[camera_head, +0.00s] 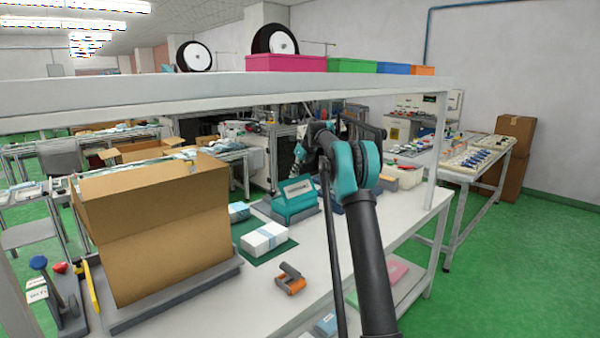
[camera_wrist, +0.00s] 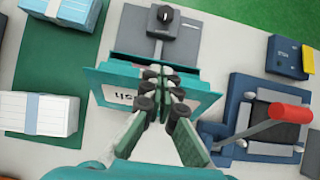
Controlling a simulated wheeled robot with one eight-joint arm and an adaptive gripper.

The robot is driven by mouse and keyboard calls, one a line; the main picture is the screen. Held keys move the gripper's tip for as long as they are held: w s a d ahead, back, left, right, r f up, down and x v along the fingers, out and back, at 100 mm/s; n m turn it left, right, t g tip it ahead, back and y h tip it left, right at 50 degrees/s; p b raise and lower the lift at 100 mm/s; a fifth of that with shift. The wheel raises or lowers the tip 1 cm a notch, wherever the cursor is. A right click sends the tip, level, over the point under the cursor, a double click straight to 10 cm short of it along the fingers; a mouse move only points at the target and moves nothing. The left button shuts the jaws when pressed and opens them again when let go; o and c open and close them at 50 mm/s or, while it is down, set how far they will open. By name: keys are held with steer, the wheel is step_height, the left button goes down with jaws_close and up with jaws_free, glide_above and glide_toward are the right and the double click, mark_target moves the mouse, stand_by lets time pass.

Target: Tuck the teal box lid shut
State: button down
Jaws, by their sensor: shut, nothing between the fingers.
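The teal box (camera_head: 296,207) stands on a grey base on the white table, left of my arm in the head view. Its upper panel with a white label (camera_head: 297,188) is tilted. In the wrist view the teal box (camera_wrist: 205,103) lies under my fingers, which cover the middle of its label and front edge. My gripper (camera_wrist: 161,74) is shut and empty, with its fingertips over the box's upper part. I cannot tell whether they touch it. How far the lid is tucked in is hidden by the fingers.
A grey fixture with a black knob (camera_wrist: 165,16) adjoins the box. A blue device with a red-handled lever (camera_wrist: 290,112) stands close on the right. White packs (camera_head: 264,236) lie on a green mat to the left. A large open carton (camera_head: 160,245) and an overhead shelf (camera_head: 200,92) limit room.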

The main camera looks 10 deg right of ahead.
steer(key=w+a+r+x, duration=0.1)
steer(key=x, duration=0.9)
steer(key=shift+w, duration=0.35)
steer(key=shift+a+r, duration=0.15)
steer(key=shift+r, duration=0.1)
stand_by(0.7)
